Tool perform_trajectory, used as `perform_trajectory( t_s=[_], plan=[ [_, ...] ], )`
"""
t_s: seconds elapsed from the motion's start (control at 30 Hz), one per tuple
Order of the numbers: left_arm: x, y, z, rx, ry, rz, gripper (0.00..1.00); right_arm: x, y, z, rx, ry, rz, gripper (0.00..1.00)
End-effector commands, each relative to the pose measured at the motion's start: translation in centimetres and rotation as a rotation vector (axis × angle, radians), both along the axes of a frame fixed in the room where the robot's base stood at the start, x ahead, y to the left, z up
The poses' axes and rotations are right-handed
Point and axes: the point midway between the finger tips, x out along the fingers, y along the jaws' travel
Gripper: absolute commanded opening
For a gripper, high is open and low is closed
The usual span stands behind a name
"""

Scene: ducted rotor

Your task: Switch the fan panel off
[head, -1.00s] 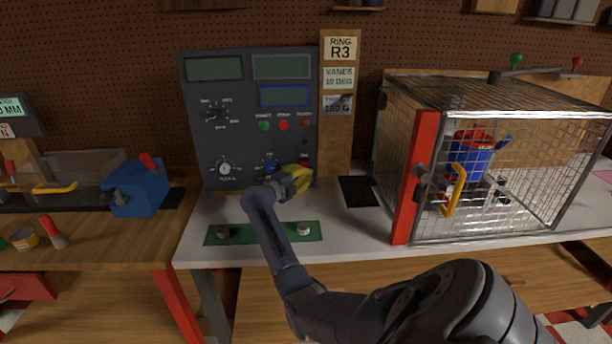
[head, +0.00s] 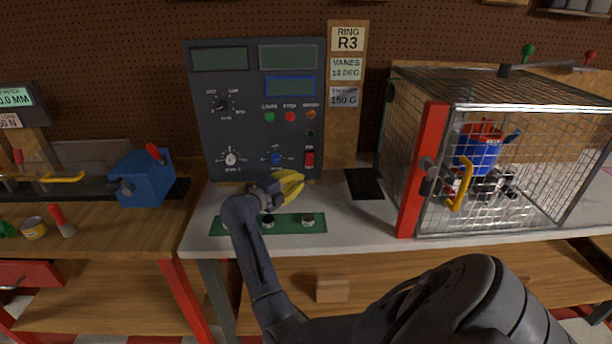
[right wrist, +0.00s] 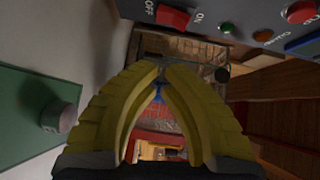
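The fan panel (head: 246,132) is a dark upright box at the back of the white bench, with displays, knobs and buttons. Its displays look dark, with no readable figures. A red rocker switch (head: 309,159) is at its lower right. The right wrist view shows this rocker (right wrist: 174,17) between OFF and ON labels; I cannot tell which side is pressed. My right gripper (head: 297,180) has yellow fingers, tips together and empty, just below and in front of the switch, apart from it. The fingers fill the wrist view (right wrist: 163,70). My left gripper is not in view.
A wire cage (head: 500,150) with a red-framed door and a blue-and-red rotor (head: 478,150) stands to the right. A green strip (head: 290,224) with knobs lies on the bench below my gripper. A blue box (head: 143,180) is on the left bench. A black pad (head: 364,184) lies beside the panel.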

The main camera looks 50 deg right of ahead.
Motion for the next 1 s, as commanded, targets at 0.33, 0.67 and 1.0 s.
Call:
perform_trajectory(
  t_s=[0.33, 0.67, 1.0],
  plan=[
    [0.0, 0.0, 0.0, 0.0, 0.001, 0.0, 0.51, 0.0, 2.4, 0.1, 0.001, 0.0, 0.0, 0.0],
    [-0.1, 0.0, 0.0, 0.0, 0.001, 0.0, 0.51, -0.1, 2.5, 0.1, 0.001, 0.0, -0.001, 0.0],
    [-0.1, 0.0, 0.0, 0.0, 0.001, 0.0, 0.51, -0.4, 2.6, 1.5, -0.098, 0.029, 0.032, 0.0]
  ],
)
